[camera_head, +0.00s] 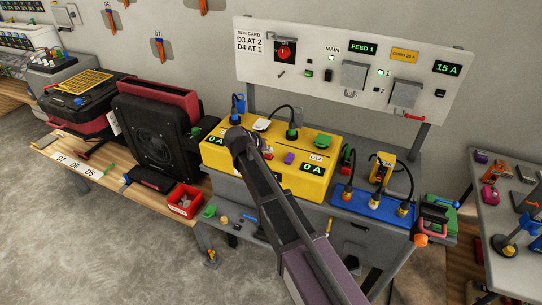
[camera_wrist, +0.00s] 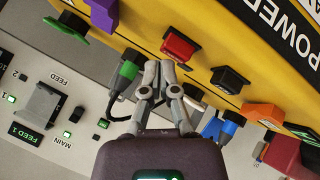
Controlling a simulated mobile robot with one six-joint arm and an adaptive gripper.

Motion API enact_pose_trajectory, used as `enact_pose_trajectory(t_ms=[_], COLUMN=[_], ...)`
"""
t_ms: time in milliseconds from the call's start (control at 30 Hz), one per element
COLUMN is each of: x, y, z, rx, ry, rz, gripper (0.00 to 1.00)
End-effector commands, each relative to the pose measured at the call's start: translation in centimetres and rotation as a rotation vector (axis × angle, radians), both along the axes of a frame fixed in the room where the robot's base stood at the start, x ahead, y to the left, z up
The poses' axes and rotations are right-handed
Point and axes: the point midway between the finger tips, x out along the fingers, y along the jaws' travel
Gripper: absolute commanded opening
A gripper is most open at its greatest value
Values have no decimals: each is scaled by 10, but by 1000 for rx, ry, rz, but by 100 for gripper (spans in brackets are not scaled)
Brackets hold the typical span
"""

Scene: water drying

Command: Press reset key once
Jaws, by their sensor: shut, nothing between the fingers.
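No key with a readable reset label shows in either view, so I cannot tell which one it is. The yellow power box (camera_head: 317,183) stands on the grey bench with two "0 A" displays, and its face fills the upper right of the wrist view (camera_wrist: 220,20). My gripper (camera_wrist: 160,75) is shut and empty in the wrist view, in front of this box. A green-ended plug (camera_wrist: 128,70) is just left of the fingertips. In the head view my wrist hides the fingers.
A wall panel (camera_head: 262,62) with a red switch, grey covers, FEED 1 and 15 A displays stands behind the box. A blue power strip (camera_head: 372,208) with plugs sits to the right. A black fan unit (camera_head: 155,135) and red bin (camera_head: 185,200) stand left. Cables rise behind the box.

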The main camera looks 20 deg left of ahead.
Motion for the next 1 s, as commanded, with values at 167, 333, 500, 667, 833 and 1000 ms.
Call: enact_pose_trajectory(t_ms=[167, 333, 500, 667, 833, 1000], x=[0, 0, 0, 0, 0, 0], y=[0, 0, 0, 0, -1, -1], z=[0, -2, -3, -4, -6, -7], rx=[0, 0, 0, 0, 0, 0], ry=[0, 0, 0, 0, 0, 1], rz=[0, 0, 0, 0, 0, -1], gripper=[0, 0, 0, 0, 0, 0])
